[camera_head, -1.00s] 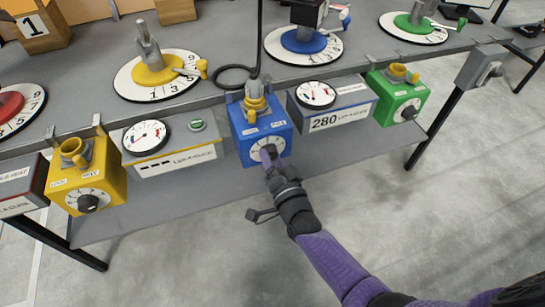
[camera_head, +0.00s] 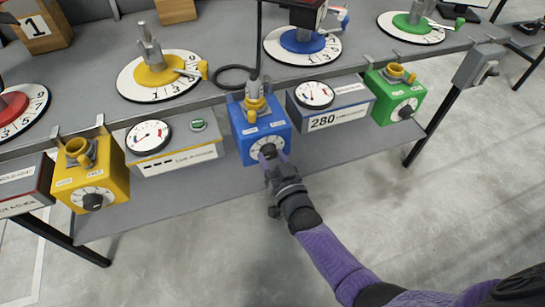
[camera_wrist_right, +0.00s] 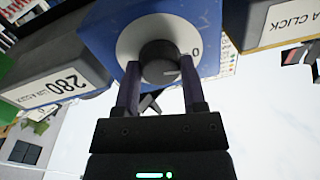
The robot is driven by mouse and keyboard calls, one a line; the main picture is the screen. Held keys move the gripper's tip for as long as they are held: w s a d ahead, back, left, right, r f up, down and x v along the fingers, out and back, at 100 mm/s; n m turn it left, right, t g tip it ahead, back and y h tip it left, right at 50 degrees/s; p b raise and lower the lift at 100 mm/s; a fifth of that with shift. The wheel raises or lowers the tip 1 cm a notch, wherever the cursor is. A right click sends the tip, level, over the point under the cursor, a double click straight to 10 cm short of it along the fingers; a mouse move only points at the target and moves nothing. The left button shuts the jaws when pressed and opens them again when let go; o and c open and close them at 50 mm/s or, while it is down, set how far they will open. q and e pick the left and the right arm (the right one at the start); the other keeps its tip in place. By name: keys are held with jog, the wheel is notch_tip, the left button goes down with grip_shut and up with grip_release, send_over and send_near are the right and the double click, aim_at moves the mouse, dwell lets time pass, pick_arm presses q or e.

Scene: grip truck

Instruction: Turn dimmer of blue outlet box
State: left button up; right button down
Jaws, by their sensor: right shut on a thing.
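The blue outlet box (camera_head: 258,118) hangs on the front edge of the table, with a cable and plug in its top. Its black dimmer knob (camera_wrist_right: 158,62) sits on a white round dial (camera_wrist_right: 128,48) on the box's front face. My right gripper (camera_head: 270,160) reaches up to the dial from below right. In the right wrist view the two fingers of my right gripper (camera_wrist_right: 158,80) stand on both sides of the knob, shut on it. In the head view the gripper partly covers the dial. My left gripper is not in view.
A gauge box reading 280 (camera_head: 330,107) is close on the right and another gauge box (camera_head: 172,150) on the left. A yellow outlet box (camera_head: 90,182) and a green one (camera_head: 397,98) hang further out. Open floor lies below right.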

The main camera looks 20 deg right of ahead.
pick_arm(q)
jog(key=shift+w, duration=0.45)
pick_arm(e)
jog(key=shift+f, duration=0.1)
jog(key=shift+c, duration=0.7)
grip_release()
jog(key=shift+s, duration=0.15)
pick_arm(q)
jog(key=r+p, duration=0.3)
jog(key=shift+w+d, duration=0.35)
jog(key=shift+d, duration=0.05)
pick_arm(e)
jog(key=s, duration=0.9)
jog(key=shift+s+d, duration=0.3)
jog(key=shift+d, duration=0.1)
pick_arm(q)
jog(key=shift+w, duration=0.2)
